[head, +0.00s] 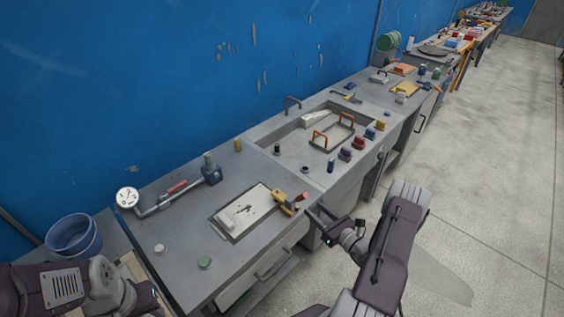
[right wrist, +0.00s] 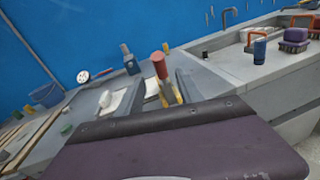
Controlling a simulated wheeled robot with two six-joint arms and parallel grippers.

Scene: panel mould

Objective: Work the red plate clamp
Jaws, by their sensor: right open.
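The plate clamp (head: 287,202) has yellow arms and a red-tipped handle, and sits at the right edge of the pale mould plate (head: 245,211). In the right wrist view its red grip (right wrist: 159,65) stands upright above the yellow bars (right wrist: 167,92). My right gripper (head: 312,211) is open just right of the clamp. In the right wrist view its grey fingers lie either side of the clamp's line of sight; I see no contact. My left arm is at the lower left; the left gripper's body (head: 146,296) shows partly, its fingers do not.
A gauge (head: 127,198) on a pipe and a blue-grey valve block (head: 211,170) stand behind the plate. A green knob (head: 204,263) is in front. A sink (head: 310,120) with a wire rack and several coloured blocks lie right. A blue bucket (head: 73,236) is far left.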

